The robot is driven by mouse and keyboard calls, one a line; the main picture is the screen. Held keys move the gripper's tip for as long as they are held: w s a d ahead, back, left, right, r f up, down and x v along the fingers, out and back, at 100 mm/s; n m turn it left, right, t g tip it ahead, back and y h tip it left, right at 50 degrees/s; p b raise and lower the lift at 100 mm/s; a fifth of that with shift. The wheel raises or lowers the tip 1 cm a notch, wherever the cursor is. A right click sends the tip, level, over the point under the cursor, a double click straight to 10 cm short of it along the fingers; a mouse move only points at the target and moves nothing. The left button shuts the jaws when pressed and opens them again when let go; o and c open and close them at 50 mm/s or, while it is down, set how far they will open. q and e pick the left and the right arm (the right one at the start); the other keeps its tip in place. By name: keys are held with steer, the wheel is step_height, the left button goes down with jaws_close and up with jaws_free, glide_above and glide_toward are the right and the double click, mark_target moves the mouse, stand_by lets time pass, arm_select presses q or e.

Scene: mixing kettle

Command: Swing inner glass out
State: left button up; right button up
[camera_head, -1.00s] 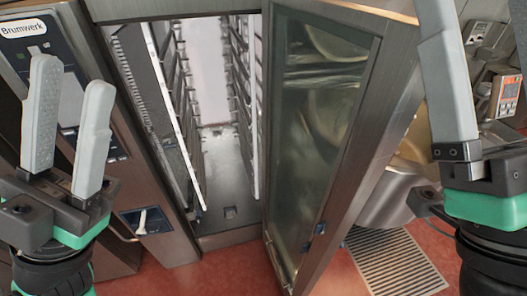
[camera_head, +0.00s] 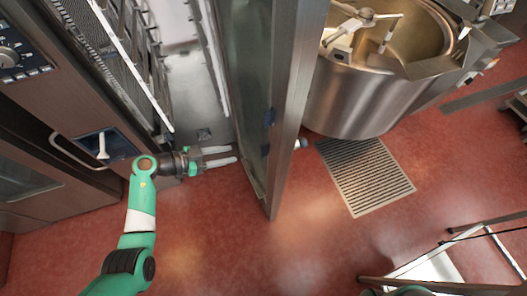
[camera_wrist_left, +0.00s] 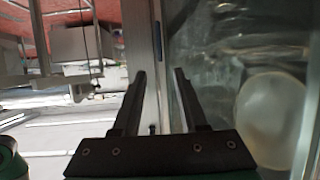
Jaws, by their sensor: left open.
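The oven door stands open in the head view, its metal frame (camera_head: 290,110) running down towards the floor. The inner glass (camera_head: 250,75) is the dark pane on the side of the door facing the oven; it lies close along the door. My left gripper (camera_head: 236,155) is open just left of the door's lower part, fingers pointing right at it. In the left wrist view the two fingers (camera_wrist_left: 159,76) are apart, with a pale upright edge strip seen between them and the glass (camera_wrist_left: 235,60) filling the right. I cannot tell whether they touch it. My right gripper is out of view.
The oven chamber with rack rails (camera_head: 197,85) is open left of the door. A steel mixing kettle (camera_head: 365,100) stands right of it, above a floor grate (camera_head: 365,175). A white-topped cart (camera_head: 430,270) is at the lower right. Red floor (camera_head: 240,250) in front is clear.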

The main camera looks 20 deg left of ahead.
arm_select(q)
steer(key=b+x, duration=0.5)
steer(key=x, duration=0.6)
steer(key=shift+w+d, duration=0.3)
jaws_close()
stand_by(0.9)
